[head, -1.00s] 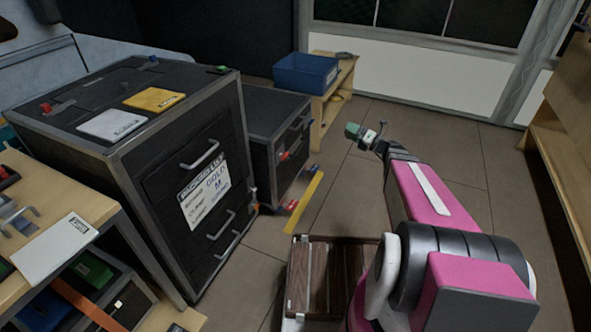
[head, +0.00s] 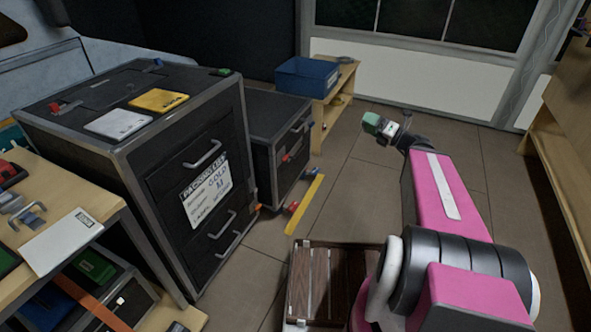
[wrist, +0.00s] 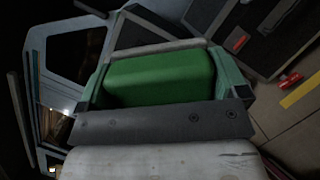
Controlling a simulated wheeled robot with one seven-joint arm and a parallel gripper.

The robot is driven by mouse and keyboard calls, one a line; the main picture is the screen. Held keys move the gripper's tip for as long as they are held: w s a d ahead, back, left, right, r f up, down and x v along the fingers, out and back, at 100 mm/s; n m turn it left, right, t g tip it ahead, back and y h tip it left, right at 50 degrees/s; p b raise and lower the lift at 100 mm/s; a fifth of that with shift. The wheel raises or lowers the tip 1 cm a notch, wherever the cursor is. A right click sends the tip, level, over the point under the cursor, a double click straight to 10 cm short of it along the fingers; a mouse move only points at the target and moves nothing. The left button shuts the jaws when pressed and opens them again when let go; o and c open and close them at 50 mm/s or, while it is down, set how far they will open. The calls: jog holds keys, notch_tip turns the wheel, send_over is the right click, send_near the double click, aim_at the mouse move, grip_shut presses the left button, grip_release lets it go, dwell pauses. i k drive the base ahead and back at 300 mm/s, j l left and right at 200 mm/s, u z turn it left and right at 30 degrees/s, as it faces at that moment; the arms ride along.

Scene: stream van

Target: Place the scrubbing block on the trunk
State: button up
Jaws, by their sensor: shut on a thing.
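The green scrubbing block (wrist: 160,78) fills the middle of the wrist view, between the jaws of my gripper (wrist: 165,85). In the head view my gripper (head: 381,127) is shut on it, held out over the floor right of the black cases; the block is small there. The low black case (head: 268,113) with red latches, which looks like the trunk, stands behind the tall drawer case. Its top looks bare where I see it, and its left part is hidden. My gripper is apart from it, to its right.
The tall black drawer case (head: 205,140) carries a yellow cloth (head: 158,100), a white cloth (head: 118,124) and a small green item. A blue bin (head: 306,76) sits on a wooden bench (head: 340,92). A wooden slatted crate (head: 318,284) is on the floor. Open floor lies around my arm.

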aim_at(266, 112)
jog(key=u, duration=0.75)
jog(key=i+l+u, duration=0.45)
jog(key=i+l, duration=0.6)
